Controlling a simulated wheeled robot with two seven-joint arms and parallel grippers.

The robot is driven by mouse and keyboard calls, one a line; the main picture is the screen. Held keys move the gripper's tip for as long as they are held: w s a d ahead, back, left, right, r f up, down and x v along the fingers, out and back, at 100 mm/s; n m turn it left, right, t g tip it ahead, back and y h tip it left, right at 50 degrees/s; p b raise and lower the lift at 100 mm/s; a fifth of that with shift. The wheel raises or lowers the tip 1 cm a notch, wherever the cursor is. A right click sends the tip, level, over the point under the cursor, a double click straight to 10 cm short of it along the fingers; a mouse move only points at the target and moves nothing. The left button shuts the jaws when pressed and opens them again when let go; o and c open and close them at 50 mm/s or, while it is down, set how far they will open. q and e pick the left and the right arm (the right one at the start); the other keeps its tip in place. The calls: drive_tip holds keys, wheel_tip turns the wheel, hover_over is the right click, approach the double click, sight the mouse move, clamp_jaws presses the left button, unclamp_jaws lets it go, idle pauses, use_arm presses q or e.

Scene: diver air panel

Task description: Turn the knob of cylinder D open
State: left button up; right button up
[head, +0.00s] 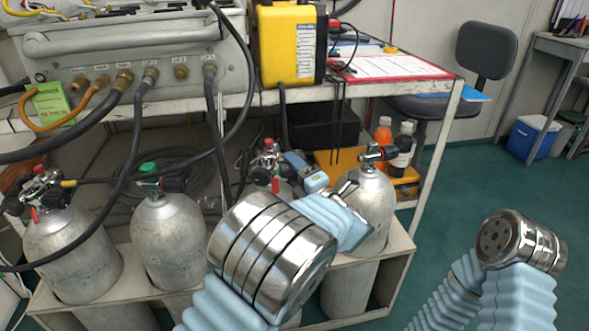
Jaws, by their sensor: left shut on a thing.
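Several grey cylinders stand in a rack. The rightmost, which I take as cylinder D (376,205), has a metal valve (371,153) with a dark part on its right side; no letter is readable.
Two cylinders (72,250) stand at the left, one with a green-topped valve (148,168). Dark hoses hang from the grey panel (140,50). The shelf edge (410,90) runs above the valves. Orange and white bottles (383,133) stand behind cylinder D.

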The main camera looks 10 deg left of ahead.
use_arm(q)
drive_tip(key=shift+y, duration=0.3)
drive_tip(key=shift+n+t+y, duration=0.6)
drive_tip(key=shift+n+y, duration=0.4)
drive_tip(key=shift+n, duration=0.1)
drive_tip(key=shift+n+t+y, duration=0.3)
drive_tip(key=shift+n+y, duration=1.3)
drive_tip(key=shift+n, duration=0.2)
drive_tip(key=shift+y, duration=0.3)
drive_tip(key=o, duration=1)
drive_tip(key=shift+c, duration=0.2)
drive_tip(key=v, duration=1.4)
drive_tip(key=shift+b, duration=0.45)
